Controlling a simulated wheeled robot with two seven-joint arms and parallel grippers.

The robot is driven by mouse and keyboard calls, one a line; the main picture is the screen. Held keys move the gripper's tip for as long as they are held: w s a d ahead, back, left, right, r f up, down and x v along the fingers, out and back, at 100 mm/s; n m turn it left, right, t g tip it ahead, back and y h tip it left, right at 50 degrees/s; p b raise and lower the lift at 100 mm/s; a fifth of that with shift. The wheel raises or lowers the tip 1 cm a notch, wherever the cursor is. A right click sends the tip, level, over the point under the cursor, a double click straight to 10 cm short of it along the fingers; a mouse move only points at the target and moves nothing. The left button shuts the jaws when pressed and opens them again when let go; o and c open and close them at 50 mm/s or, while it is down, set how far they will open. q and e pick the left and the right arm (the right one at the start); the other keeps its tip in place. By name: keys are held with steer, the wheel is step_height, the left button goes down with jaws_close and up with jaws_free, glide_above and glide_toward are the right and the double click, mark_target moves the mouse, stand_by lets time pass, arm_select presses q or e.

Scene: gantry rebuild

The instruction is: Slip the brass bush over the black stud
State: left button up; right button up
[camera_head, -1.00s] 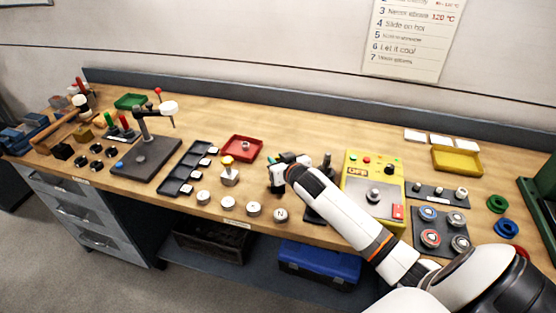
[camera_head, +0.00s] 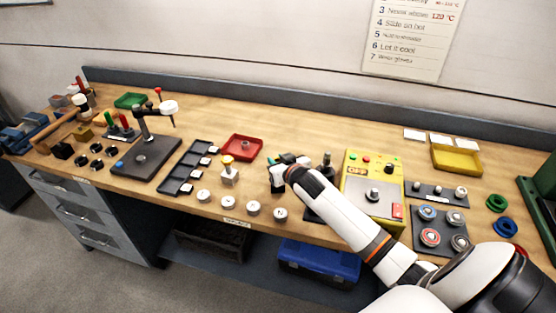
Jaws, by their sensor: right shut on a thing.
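My right gripper (camera_head: 278,178) is low over the front middle of the bench, with its arm reaching in from the lower right. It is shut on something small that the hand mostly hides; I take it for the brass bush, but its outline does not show. A dark upright post (camera_head: 327,163) stands just right of the gripper, partly behind my forearm; it may be the black stud, but I cannot tell for sure. My left gripper is not in view.
White round pieces (camera_head: 228,203) line the front edge. A yellow heater box (camera_head: 353,183) stands right.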

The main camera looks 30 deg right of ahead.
steer(key=shift+f, duration=0.35)
stand_by(0.7)
steer(key=o, duration=1.5)
steer(key=shift+r, duration=0.1)
steer(key=shift+r+p, duration=3.45)
steer(key=shift+p, duration=0.15)
steer(key=shift+f, duration=0.1)
